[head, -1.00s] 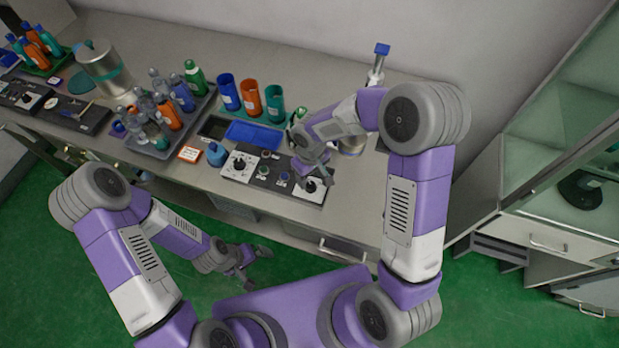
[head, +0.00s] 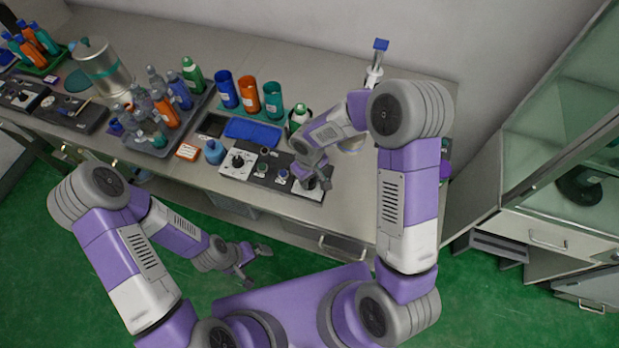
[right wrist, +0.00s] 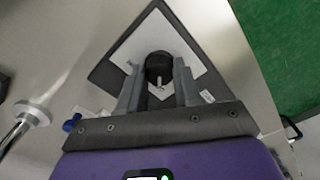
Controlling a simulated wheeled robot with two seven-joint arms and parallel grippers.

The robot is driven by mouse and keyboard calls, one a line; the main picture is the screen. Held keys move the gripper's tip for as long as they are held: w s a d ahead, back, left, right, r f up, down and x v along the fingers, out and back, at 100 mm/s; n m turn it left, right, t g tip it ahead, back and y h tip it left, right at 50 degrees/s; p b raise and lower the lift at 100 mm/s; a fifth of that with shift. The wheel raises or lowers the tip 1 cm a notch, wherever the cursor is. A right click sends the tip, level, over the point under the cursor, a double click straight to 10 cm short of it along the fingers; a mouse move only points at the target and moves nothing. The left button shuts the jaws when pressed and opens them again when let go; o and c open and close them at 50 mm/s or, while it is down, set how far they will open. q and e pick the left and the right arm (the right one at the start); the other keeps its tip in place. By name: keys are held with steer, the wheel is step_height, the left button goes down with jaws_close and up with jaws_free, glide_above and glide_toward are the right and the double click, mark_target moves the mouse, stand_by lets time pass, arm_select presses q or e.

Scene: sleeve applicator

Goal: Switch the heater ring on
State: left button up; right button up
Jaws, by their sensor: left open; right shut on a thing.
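The control panel (head: 262,178) lies along the table's front edge, with a dark knob on a white plate near each end and small buttons between them. My right gripper (head: 313,179) is over its right end. In the right wrist view, my right gripper (right wrist: 158,78) is shut on the black knob (right wrist: 159,64), one finger on each side. The knob has a pale pointer mark and stands on a white plate (right wrist: 185,55). My left gripper (head: 252,264) is open and empty, low in front of the table. I cannot make out the heater ring for certain.
A blue-topped upright post (head: 377,62) stands behind my right arm. Blue, orange and teal cups (head: 249,96) stand behind the panel, with a blue tray (head: 254,131) before them. A bottle rack (head: 158,140) is further left. A glass-fronted cabinet (head: 560,150) is at the right.

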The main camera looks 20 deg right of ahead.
steer(key=shift+f+m+b, duration=0.1)
steer(key=shift+m+b, duration=0.8)
steer(key=m+b, duration=0.1)
steer(key=m, duration=0.1)
steer(key=shift+m+b, duration=0.3)
steer(key=shift+b, duration=0.05)
steer(key=shift+m+b, duration=0.35)
steer(key=shift+m, duration=0.55)
steer(key=m, duration=0.2)
steer(key=shift+m+b, duration=0.3)
steer(key=shift+m, duration=0.1)
steer(key=m, duration=0.3)
steer(key=shift+m, duration=0.3)
steer(key=m+p, duration=0.2)
steer(key=m, duration=0.3)
steer(key=shift+m, duration=0.3)
steer(key=o, duration=1)
